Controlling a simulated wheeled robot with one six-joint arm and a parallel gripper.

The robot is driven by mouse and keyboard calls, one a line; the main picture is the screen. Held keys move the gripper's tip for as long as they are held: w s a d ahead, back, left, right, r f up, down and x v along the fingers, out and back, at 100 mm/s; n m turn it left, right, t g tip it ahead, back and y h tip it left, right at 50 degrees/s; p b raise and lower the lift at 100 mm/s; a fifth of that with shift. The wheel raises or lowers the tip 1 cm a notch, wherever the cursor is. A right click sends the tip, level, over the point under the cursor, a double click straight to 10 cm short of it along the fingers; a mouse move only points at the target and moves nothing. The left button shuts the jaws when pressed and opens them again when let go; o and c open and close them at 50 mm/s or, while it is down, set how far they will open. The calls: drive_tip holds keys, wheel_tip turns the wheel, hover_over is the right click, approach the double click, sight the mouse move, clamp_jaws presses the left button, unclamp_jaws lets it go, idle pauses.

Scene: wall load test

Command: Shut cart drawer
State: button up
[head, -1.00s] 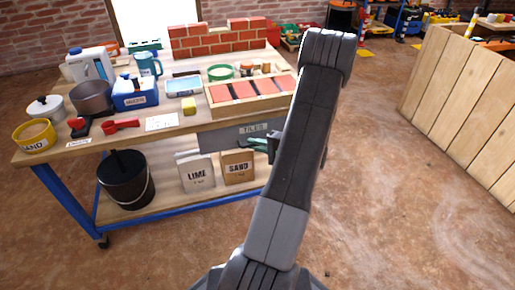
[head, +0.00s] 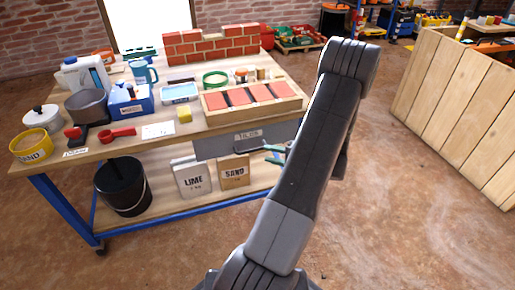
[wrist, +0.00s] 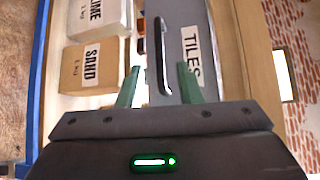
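The cart's grey drawer (head: 222,146), labelled TILES, is under the right part of the cart's wooden top. Its front also shows in the wrist view (wrist: 197,100), with a bar handle (wrist: 159,55) along it. I cannot tell how far the drawer stands out. My gripper's green fingers (head: 275,153) are in front of the drawer, partly hidden by my arm. In the wrist view my gripper (wrist: 158,82) is open, with the lower end of the handle showing between its two fingers. I see no clear contact.
On the cart top (head: 95,150) are a tray of red tiles (head: 250,97), a brick wall piece (head: 212,44) and several tools and tubs. LIME (head: 192,178) and SAND (head: 234,172) bags and a black bucket (head: 122,187) stand on the lower shelf.

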sight(251, 150)
drive_tip(key=p+v, duration=0.1)
drive_tip(key=v, duration=0.4)
drive_tip(key=shift+s+d, duration=0.2)
drive_tip(key=shift+d, duration=0.1)
drive_tip(key=b+x, duration=0.3)
drive_tip(key=x, duration=1)
drive_tip(key=shift+w+a+f+b, duration=0.1)
drive_tip(key=shift+a+b, duration=0.25)
drive_tip(key=shift+a, duration=0.05)
drive_tip(key=shift+s+d, duration=0.35)
drive_tip(key=shift+s, duration=0.55)
